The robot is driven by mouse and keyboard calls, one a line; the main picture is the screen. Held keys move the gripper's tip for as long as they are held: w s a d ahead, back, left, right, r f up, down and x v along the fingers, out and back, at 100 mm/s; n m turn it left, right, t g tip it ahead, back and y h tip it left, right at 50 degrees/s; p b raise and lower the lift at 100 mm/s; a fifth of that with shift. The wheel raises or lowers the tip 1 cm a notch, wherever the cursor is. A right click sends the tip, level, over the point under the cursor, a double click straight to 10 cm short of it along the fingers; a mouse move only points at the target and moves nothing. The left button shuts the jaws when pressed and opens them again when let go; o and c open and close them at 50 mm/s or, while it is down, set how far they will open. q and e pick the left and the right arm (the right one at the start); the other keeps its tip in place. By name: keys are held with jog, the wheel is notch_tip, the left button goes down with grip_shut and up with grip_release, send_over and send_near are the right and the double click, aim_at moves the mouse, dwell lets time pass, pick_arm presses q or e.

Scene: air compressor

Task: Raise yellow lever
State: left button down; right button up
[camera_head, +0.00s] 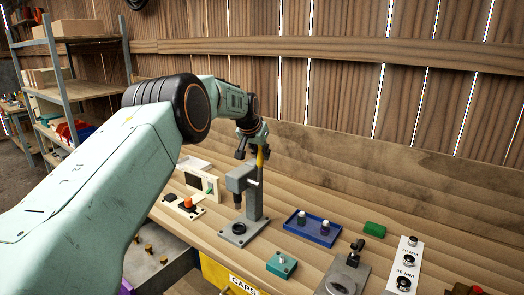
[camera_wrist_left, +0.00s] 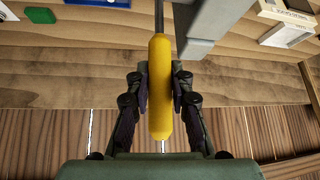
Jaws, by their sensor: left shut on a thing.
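The yellow lever (camera_head: 260,157) is on the grey press-like stand (camera_head: 253,205) on the wooden bench. It points upward in the head view. My left gripper (camera_head: 255,150) is at the lever's upper end, shut on its yellow handle. In the left wrist view the yellow handle (camera_wrist_left: 160,85) lies between the two dark finger pads of the left gripper (camera_wrist_left: 160,100). A thin metal rod runs from the handle toward the stand. My right gripper is not in view.
A blue tray (camera_head: 291,227) with two small bottles stands right of the stand. A teal block (camera_head: 282,264), a green block (camera_head: 374,229) and a white labelled board (camera_head: 397,280) are nearby. An orange-button box (camera_head: 186,205) is left. A plank wall rises behind.

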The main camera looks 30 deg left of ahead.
pick_arm(q)
jog(key=shift+r, duration=0.1)
dwell(0.3)
jog(key=c, duration=1.2)
grip_release()
jog(key=shift+w, duration=0.1)
jog(key=shift+o, duration=0.2)
jog(key=v, duration=1.2)
